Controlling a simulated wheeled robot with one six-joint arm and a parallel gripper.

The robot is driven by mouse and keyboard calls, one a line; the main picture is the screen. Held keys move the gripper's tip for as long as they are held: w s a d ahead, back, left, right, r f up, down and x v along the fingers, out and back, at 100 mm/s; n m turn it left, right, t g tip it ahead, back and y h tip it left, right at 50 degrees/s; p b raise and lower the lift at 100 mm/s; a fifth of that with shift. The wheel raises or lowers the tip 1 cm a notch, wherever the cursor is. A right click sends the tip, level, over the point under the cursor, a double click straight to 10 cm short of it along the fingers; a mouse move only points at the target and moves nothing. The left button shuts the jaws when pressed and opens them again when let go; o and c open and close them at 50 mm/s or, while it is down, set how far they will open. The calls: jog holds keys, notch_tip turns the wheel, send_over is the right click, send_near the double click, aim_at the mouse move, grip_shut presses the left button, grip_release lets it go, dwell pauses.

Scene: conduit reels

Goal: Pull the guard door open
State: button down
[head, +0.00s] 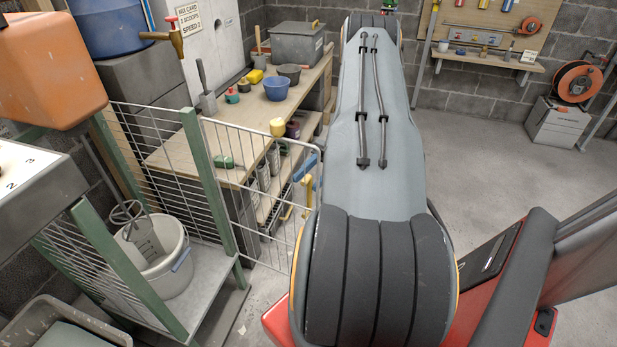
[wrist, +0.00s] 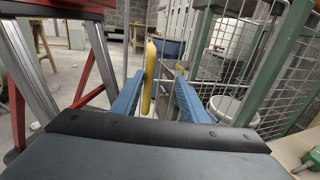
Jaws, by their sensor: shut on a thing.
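The guard door (head: 262,170) is a white wire-mesh panel beside the green post (head: 208,178) of the mixer cage. It stands out to the right of that post, away from the cage, and the side of the cage facing me is uncovered. Its yellow handle (head: 307,192) is near the door's free edge, and shows upright in the wrist view (wrist: 149,78). My gripper (head: 308,168) has blue fingers, also seen in the wrist view (wrist: 162,76), shut on the handle. My arm hides part of the door's right edge in the head view.
A white bucket (head: 160,262) with a whisk stands inside the cage. A wooden workbench (head: 235,172) with bowls and tools is behind the door. An orange cable reel (head: 577,82) stands at the far right.

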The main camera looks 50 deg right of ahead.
jog(key=shift+w+a, duration=0.2)
jog(key=shift+w, duration=0.2)
jog(key=c, duration=1.6)
grip_release()
jog(key=shift+w+a, duration=0.1)
jog(key=shift+w, duration=0.05)
jog(key=shift+c, duration=0.4)
jog(key=shift+c, duration=0.4)
jog(key=shift+r, duration=0.15)
